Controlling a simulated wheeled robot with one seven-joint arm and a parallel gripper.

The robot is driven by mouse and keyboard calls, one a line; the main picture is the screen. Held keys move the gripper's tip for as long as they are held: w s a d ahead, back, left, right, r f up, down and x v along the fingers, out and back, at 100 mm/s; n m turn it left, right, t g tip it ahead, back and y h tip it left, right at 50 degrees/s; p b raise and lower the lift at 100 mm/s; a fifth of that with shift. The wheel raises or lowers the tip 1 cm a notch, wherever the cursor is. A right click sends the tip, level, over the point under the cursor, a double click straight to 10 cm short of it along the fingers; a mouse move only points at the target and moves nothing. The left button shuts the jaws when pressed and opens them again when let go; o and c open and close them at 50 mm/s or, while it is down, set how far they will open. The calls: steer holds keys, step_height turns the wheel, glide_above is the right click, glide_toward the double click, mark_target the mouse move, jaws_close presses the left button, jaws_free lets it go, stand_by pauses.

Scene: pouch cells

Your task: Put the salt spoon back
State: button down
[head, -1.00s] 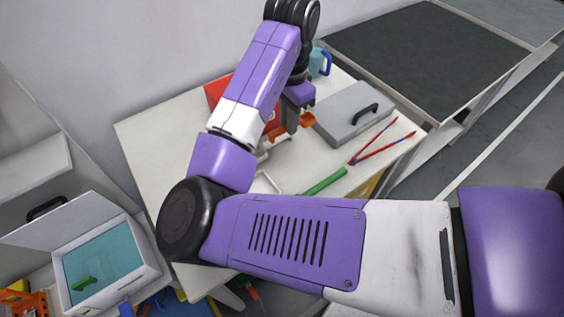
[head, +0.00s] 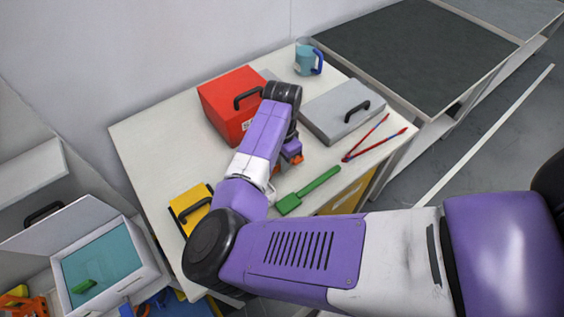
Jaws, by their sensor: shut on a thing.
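My gripper (head: 291,161) is low over the white table (head: 150,150), near its middle, mostly hidden behind my own wrist and forearm. It is shut on a small orange thing, seemingly the salt spoon (head: 299,157), whose bowl end shows just right of the purple wrist part. The grip itself and the spoon's handle are hidden. I cannot tell whether the spoon touches the table.
A red box (head: 222,113), a grey box (head: 330,113) and a yellow box (head: 183,200) with black handles stand on the table. A blue jug (head: 303,62), a green spatula-like tool (head: 315,187) and red-blue tongs (head: 385,145) are there too. An open white case (head: 150,275) is lower left.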

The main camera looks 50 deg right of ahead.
steer(key=shift+f, duration=0.45)
steer(key=c, duration=1.4)
jaws_free()
steer(key=shift+f, duration=0.1)
step_height(320, 180, up, 12)
steer(key=shift+r+b, duration=0.15)
steer(key=shift+b, duration=0.3)
